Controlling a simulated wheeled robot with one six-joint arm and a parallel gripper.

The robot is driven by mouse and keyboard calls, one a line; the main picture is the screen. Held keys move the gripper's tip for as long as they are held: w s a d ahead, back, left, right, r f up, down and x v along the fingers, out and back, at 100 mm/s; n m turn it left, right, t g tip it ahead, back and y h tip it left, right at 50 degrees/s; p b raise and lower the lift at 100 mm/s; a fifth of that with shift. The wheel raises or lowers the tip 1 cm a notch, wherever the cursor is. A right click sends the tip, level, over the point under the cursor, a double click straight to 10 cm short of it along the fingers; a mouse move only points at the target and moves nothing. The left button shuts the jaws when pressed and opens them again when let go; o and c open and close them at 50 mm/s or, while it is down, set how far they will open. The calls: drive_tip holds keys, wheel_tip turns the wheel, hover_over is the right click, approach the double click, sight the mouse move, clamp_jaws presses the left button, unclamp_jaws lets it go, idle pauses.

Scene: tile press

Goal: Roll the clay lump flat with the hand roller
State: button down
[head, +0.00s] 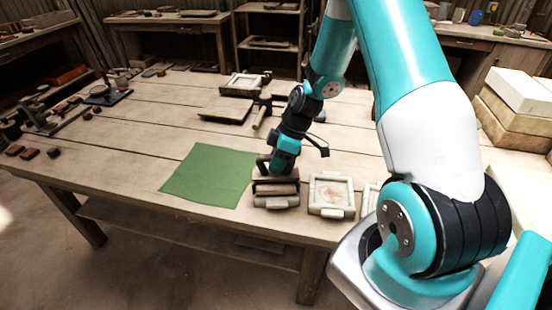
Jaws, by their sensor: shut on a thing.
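My gripper (270,165) is low over the front of the wooden table, just right of a green mat. It is shut on what looks like the hand roller (276,187), a brown cylinder under the fingers. The roller is at a pale holder or frame (277,202); I cannot tell whether it rests on it or is just above. I cannot make out the clay lump for sure; it may be hidden by the gripper or roller.
The flat green mat (208,175) is bare. A pale square frame with a tan inside (332,196) stands right of the roller, with another partly behind my arm. Boards and a frame (243,84) lie farther back. The table's left middle (120,145) is clear.

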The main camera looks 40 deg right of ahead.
drive_tip(key=shift+s+a, duration=0.25)
drive_tip(key=shift+s, duration=0.05)
drive_tip(key=shift+r, duration=0.2)
wheel_tip(320, 180, up, 7)
drive_tip(key=p, duration=0.5)
drive_tip(key=shift+p, duration=0.3)
drive_tip(key=shift+f, duration=0.1)
